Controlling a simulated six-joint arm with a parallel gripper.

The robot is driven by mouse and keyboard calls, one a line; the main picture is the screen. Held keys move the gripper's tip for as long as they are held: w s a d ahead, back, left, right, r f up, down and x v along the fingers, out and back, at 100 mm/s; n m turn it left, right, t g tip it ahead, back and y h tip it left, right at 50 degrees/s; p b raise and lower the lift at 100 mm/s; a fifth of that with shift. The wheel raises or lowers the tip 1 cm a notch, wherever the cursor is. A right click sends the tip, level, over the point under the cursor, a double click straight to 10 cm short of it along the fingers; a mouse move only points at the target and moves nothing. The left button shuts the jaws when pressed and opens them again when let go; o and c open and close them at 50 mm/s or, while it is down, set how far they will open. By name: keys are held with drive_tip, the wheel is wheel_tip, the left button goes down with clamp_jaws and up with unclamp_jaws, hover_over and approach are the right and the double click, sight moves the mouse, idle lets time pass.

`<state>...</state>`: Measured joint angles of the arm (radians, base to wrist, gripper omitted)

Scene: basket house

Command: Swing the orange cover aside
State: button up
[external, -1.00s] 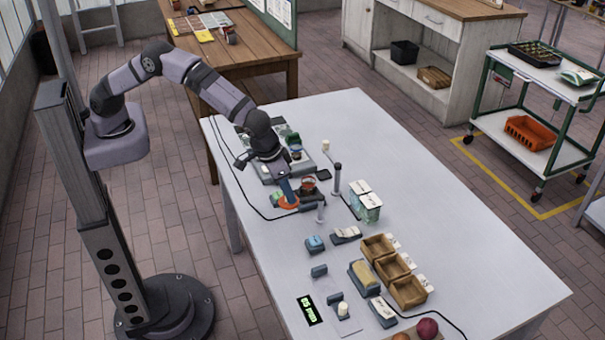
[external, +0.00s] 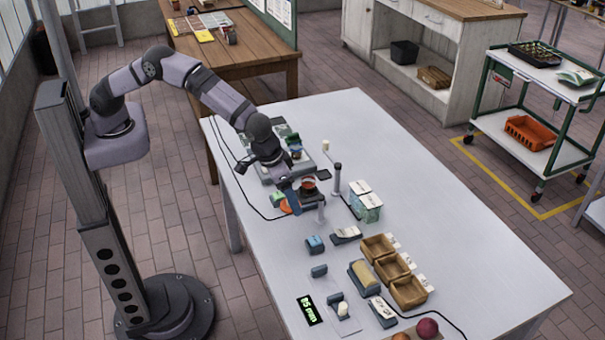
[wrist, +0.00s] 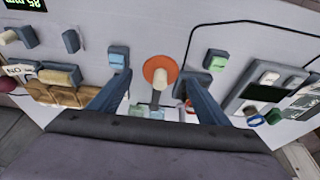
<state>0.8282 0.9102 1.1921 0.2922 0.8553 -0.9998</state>
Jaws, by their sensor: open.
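The orange cover (wrist: 160,62) is a round disc in the wrist view, with a pale tan knob or peg (wrist: 160,79) in front of its middle. My gripper (wrist: 157,76) is open, with one blue-grey finger on each side of the disc. I see gaps between the fingers and the disc; contact cannot be told. In the external view only a sliver of the orange cover (external: 286,207) shows, beside and below my gripper (external: 294,199). The rest of it is hidden by the gripper.
A blue block (external: 315,243) and a green block (external: 278,199) flank the area. A grey post (external: 337,179) and a dark cup with brown contents (external: 308,185) stand close to the gripper. Wooden bins (external: 408,293) lie toward the front. The table's right side is clear.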

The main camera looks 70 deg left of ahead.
idle(0.4)
drive_tip(key=shift+r+p, duration=2.15)
drive_tip(key=shift+r, duration=1.4)
